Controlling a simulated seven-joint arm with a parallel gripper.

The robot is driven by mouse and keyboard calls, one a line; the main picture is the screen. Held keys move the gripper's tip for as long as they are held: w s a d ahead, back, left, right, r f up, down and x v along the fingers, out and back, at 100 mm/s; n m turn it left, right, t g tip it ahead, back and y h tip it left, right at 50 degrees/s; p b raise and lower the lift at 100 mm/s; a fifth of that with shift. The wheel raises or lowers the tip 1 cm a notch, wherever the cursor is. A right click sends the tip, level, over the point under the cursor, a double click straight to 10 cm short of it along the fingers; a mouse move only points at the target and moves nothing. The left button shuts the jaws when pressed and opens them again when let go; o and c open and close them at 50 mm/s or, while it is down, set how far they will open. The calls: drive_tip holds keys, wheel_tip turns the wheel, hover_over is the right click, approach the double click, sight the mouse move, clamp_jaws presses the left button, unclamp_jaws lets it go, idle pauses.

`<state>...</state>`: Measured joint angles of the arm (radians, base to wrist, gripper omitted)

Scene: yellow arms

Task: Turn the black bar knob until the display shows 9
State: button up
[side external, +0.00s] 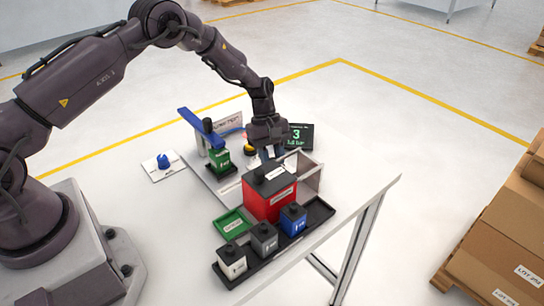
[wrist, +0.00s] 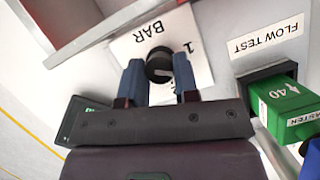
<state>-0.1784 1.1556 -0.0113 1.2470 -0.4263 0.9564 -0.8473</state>
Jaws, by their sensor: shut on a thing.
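The black bar knob (wrist: 159,62) sits on a white plate (wrist: 140,45) marked "BAR" and "1" in the wrist view. My gripper (wrist: 158,70) is at the knob, with one blue finger on each side, shut on it. In the side view my gripper (side external: 270,150) points down behind the red box, and the knob is hidden there. The dark display (side external: 297,136) stands just right of my gripper and shows a green 3 with a smaller bar reading below.
A red box (side external: 270,193) stands close in front of my gripper. A green block (side external: 219,158) sits left, under a blue lever (side external: 200,127). A black tray (side external: 262,262) holds white, grey and blue blocks at the front. A blue knob (side external: 163,161) is at the left edge.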

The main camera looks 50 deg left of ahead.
drive_tip(key=shift+m, duration=0.4)
drive_tip(key=m+g, duration=0.1)
drive_tip(key=m, duration=0.1)
drive_tip(key=m+y, duration=0.1)
drive_tip(key=m, duration=0.1)
drive_tip(key=shift+w+m+g, duration=0.2)
drive_tip(key=shift+m+g, duration=0.2)
drive_tip(key=m+y, duration=0.1)
drive_tip(key=m, duration=0.2)
drive_tip(key=m+g+y, duration=0.1)
drive_tip(key=m, duration=0.2)
drive_tip(key=shift+w+d, duration=0.1)
drive_tip(key=shift+w, duration=0.05)
drive_tip(key=o, duration=0.9)
drive_tip(key=v, duration=1.3)
drive_tip(key=shift+w+d, duration=0.1)
drive_tip(key=shift+d, duration=0.1)
